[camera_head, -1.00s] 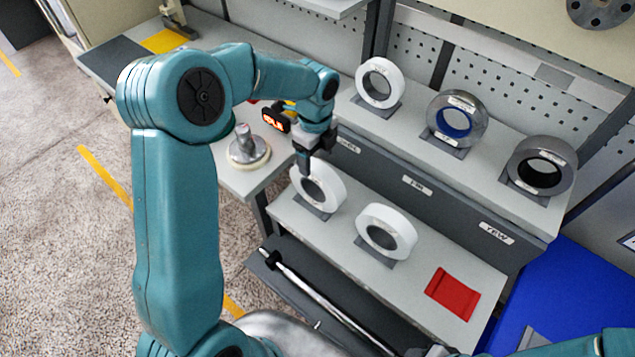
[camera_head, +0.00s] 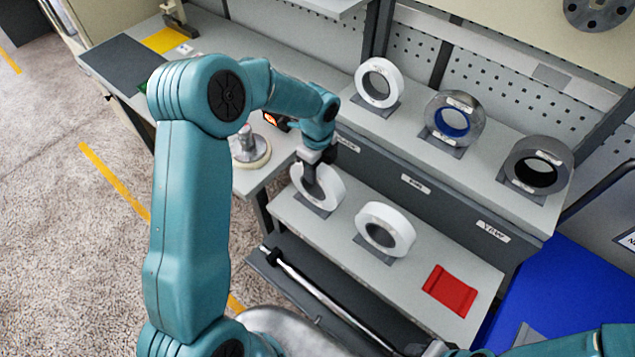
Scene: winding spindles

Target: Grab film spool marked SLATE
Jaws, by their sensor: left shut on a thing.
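Several ring-shaped film spools stand upright on grey holders on two shelf levels. A white spool (camera_head: 334,188) stands at the left of the lower shelf. My left gripper (camera_head: 311,177) reaches down from above and is shut on its upper left rim; the spool still stands at its holder. The arm hides part of it. Another white spool (camera_head: 400,232) stands to its right. On the upper shelf are a white spool (camera_head: 396,82), a grey spool with a blue core (camera_head: 470,125) and a dark grey spool (camera_head: 555,155). I cannot read SLATE on any label. My right gripper is out of view.
A red tray-like piece (camera_head: 450,291) lies on the right of the lower shelf (camera_head: 420,275). A round cream base with a metal knob (camera_head: 250,155) stands on the side bench. A metal bar (camera_head: 310,290) runs below the shelf. A blue surface (camera_head: 535,285) is at right.

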